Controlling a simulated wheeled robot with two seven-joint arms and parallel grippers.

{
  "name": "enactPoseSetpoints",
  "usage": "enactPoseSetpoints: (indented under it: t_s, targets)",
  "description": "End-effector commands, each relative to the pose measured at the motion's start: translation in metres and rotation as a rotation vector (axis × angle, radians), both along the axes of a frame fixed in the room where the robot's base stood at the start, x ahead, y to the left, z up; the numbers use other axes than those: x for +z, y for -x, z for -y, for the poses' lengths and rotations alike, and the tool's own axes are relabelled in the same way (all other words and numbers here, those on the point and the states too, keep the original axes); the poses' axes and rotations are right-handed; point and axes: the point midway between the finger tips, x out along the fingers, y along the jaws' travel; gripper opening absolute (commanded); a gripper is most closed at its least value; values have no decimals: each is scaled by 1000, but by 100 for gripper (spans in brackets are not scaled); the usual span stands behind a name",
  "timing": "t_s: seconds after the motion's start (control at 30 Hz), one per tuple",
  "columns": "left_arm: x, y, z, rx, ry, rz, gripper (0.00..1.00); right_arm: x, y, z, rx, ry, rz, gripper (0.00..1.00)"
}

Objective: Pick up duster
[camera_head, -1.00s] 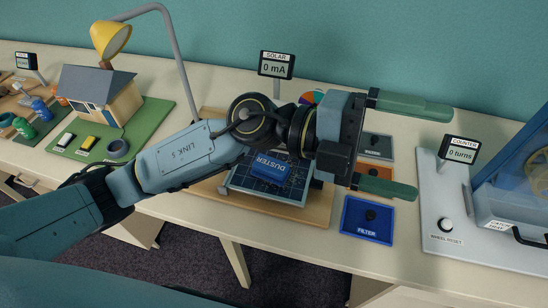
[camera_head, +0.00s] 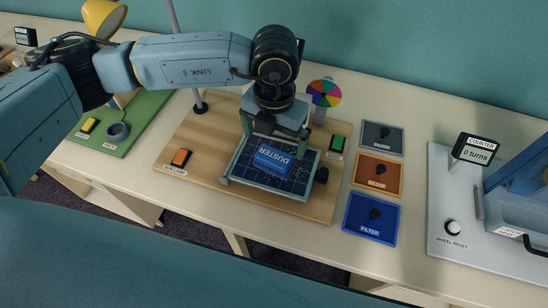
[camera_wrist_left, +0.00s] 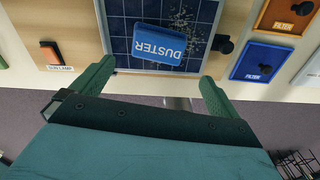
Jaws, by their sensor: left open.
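The duster (camera_head: 271,160) is a blue block with white "DUSTER" lettering, lying on the dark blue solar panel (camera_head: 297,184). In the left wrist view the duster (camera_wrist_left: 160,43) sits ahead of my fingers, roughly centred between them. My left gripper (camera_head: 274,138) is open and empty, over the far part of the panel and pointing down toward the duster. In the left wrist view its two green fingers (camera_wrist_left: 157,72) are spread wider than the duster, apart from it. My right gripper is not in view.
The panel is on a wooden board (camera_head: 190,140) with an orange sun lamp switch (camera_head: 181,158), a green switch (camera_head: 337,143) and a colour wheel (camera_head: 323,93). Grey (camera_head: 365,134), orange (camera_head: 362,172) and blue (camera_head: 360,216) filter plates lie right. A lamp pole (camera_head: 200,105) stands left.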

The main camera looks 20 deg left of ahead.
Motion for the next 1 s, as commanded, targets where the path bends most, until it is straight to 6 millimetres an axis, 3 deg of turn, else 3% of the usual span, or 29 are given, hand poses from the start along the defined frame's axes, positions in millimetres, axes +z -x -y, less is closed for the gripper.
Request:
enactPoseSetpoints:
  t_s: [0.1, 0.27, 0.6, 0.87, 1.0]
  targets:
    - [-16, 0, 0, 0, 1, -2, 100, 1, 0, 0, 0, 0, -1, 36]
    - [-25, -1, 0, -2, 2, 0, 100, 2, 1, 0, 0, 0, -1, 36]
    - [-69, -7, -3, -2, 3, -2, 100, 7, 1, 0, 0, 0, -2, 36]
    - [-74, -8, -3, -2, 4, 0, 100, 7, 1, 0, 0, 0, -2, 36]
    - [-74, -8, -3, -2, 4, 0, 86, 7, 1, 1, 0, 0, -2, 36]
